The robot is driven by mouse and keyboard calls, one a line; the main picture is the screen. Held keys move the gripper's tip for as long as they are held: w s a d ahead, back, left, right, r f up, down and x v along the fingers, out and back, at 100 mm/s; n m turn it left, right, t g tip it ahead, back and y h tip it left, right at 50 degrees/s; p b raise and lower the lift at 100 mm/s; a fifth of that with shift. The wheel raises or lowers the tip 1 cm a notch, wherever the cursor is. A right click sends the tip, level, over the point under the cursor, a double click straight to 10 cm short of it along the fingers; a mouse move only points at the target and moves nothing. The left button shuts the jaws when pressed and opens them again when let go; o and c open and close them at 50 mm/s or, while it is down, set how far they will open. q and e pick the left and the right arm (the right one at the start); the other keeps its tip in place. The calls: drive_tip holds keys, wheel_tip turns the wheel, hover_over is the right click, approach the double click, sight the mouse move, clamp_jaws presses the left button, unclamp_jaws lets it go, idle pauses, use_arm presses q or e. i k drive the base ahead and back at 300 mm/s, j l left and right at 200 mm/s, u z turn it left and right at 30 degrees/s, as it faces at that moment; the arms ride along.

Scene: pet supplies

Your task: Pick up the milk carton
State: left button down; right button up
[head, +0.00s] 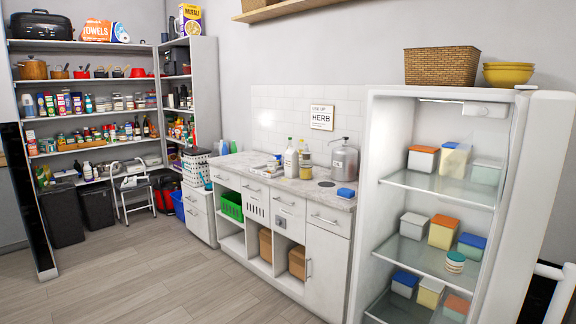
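I cannot make out a clear milk carton in the head view. A white jug-like bottle (290,158) stands upright on the marble-look counter (245,164), beside smaller bottles and jars; its label is too small to read. The open fridge (377,190) at the right holds several box-shaped containers with coloured lids on glass shelves, among them a yellow and white one (454,160) on the top shelf. Neither of my grippers is in view.
The fridge door (528,210) stands open at the right. Stocked shelves (90,110), dark bins (97,208) and a step stool (137,193) are at the back left. The wood floor (150,270) in front is clear.

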sight(290, 156)
drive_tip(key=i+j+u, duration=0.35)
drive_tip(key=i, duration=0.15)
drive_tip(key=i+u, duration=0.3)
drive_tip(key=i, duration=0.2)
drive_tip(key=i+j, duration=0.1)
drive_tip(key=i, duration=0.85)
drive_tip(key=i+j, duration=0.15)
drive_tip(key=i, duration=0.75)
drive_tip(key=i+z, duration=0.3)
drive_tip(key=z, duration=0.15)
drive_tip(key=i+j+z, duration=0.25)
drive_tip(key=z, duration=0.25)
drive_tip(key=i+j+z, duration=0.3)
drive_tip(key=z, duration=0.15)
drive_tip(key=i+j+z, duration=0.25)
drive_tip(key=z, duration=0.2)
drive_tip(key=k+j, duration=0.05)
drive_tip(key=j, duration=0.05)
